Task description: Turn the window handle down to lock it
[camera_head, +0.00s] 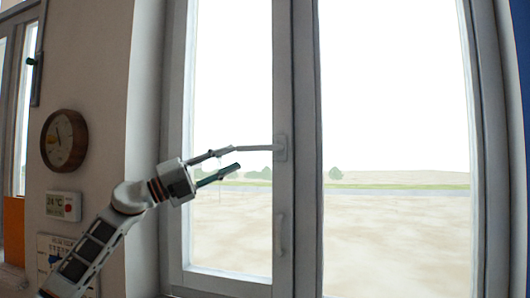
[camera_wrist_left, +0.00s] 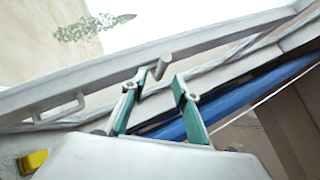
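The window handle (camera_head: 262,148) is a grey lever on the middle frame of the window. It points left from its base plate and lies about level. My left gripper (camera_head: 237,158) is at the lever's free end, with its fingers apart. In the left wrist view, the teal-tipped fingers (camera_wrist_left: 155,82) are spread, and a short grey bar end, which looks like the handle (camera_wrist_left: 163,66), shows between and just beyond the tips. I cannot tell whether a finger touches it. My right gripper is in neither view.
A small fixed pull (camera_head: 279,236) sits lower on the same window frame (camera_head: 283,190). A round clock (camera_head: 64,140), a thermostat (camera_head: 63,205) and a calendar (camera_head: 55,250) hang on the wall at left. The space before the right pane is clear.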

